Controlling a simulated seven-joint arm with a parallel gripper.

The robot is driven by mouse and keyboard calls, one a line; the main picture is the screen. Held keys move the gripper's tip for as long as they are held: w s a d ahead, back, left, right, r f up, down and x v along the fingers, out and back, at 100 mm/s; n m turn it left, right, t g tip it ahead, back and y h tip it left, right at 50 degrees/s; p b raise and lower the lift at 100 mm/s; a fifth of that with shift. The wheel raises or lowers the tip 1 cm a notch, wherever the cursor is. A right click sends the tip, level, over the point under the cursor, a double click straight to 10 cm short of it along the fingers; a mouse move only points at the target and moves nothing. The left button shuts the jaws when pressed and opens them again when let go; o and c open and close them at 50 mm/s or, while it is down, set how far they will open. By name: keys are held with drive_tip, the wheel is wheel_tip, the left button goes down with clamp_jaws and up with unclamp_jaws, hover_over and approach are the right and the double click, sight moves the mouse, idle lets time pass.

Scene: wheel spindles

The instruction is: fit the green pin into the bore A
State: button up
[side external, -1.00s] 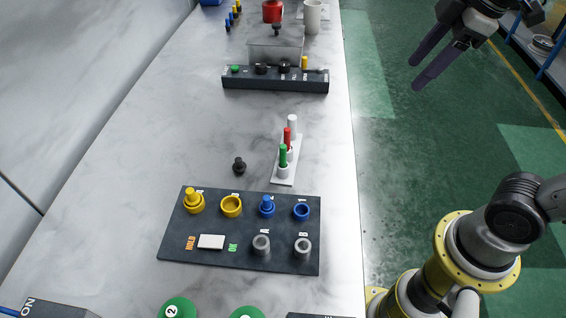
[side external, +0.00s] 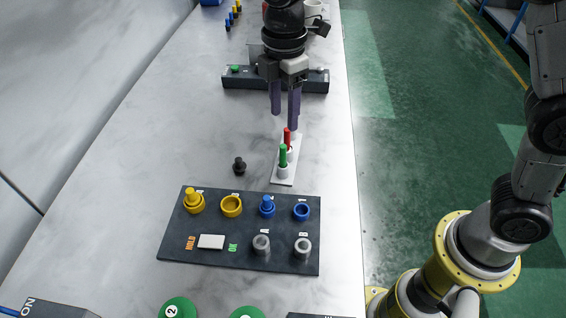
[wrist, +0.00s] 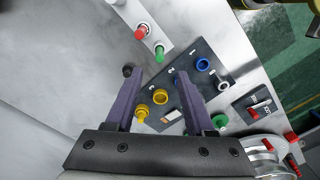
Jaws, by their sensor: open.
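The green pin (side external: 283,154) stands upright in the near end of a white strip holder (side external: 284,181); it also shows in the wrist view (wrist: 159,49). The bore A is a grey round socket (side external: 261,245) labelled A on the dark panel, apart from the holder; I cannot make it out in the wrist view, where my right finger covers that area. My gripper (side external: 284,121) is open and empty, fingers pointing down, above the far part of the holder, beyond the green pin. In the wrist view, nothing is between its fingers (wrist: 157,80).
A red pin (side external: 287,137) stands just behind the green one. A second grey socket, B (side external: 303,246), sits right of A. The panel also has yellow and blue sockets, some with pegs. A black knob (side external: 239,165) stands left of the holder. Table left of it is clear.

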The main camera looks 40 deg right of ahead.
sight(282, 146)
wheel_tip(282, 146, down, 10)
drive_tip(key=shift+a+f, duration=0.1)
drive_tip(key=shift+a, duration=0.05)
idle(0.4)
clamp_jaws()
idle(1.4)
